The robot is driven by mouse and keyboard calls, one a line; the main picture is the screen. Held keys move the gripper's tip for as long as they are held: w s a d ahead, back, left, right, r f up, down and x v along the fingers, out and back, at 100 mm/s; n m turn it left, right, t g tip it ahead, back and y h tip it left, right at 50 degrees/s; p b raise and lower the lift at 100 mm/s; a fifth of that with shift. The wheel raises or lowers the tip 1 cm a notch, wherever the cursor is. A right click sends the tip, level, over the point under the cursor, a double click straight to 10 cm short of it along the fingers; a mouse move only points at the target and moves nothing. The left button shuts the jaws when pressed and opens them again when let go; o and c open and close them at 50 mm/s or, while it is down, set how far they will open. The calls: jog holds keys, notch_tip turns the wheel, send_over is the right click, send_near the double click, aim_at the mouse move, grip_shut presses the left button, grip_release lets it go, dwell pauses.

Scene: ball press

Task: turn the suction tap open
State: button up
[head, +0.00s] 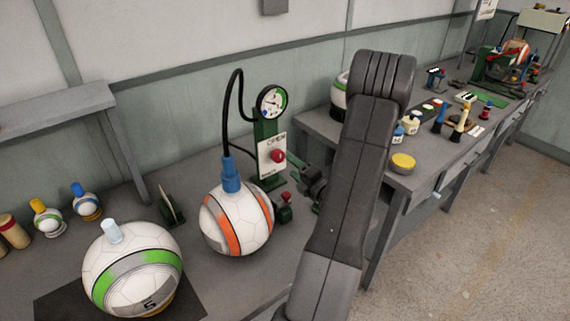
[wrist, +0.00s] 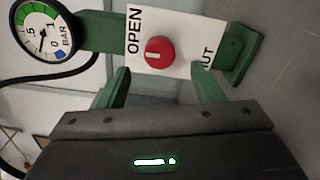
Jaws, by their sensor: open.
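The suction tap is a round red knob (wrist: 160,53) on a white plate (wrist: 182,22) marked OPEN on the left and SHUT on the right in the wrist view. A short pale mark shows on the knob's face. The knob (head: 278,156) also shows in the head view, on a green post below the gauge. My gripper (wrist: 160,82) is open and empty, its two green fingers apart on either side of the knob and a little short of it. In the head view my gripper (head: 296,174) is just right of the knob, partly hidden by my arm.
A pressure gauge (head: 272,102) tops the post, with a black hose running to a blue fitting (head: 231,174) on an orange-striped ball (head: 237,222). A small red-topped part (head: 286,199) stands below the knob. A green-striped ball (head: 130,270) sits at the front left.

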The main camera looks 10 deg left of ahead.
aim_at(281, 157)
jog(key=v, duration=0.7)
jog(key=shift+s+b, duration=0.2)
jog(key=shift+b, duration=0.25)
jog(key=shift+w, duration=0.1)
jog(key=p+x, duration=0.2)
jog(key=x, duration=1.1)
jog(key=shift+w+a, duration=0.25)
jog(key=shift+w, duration=0.05)
jog(key=shift+s+d, duration=0.1)
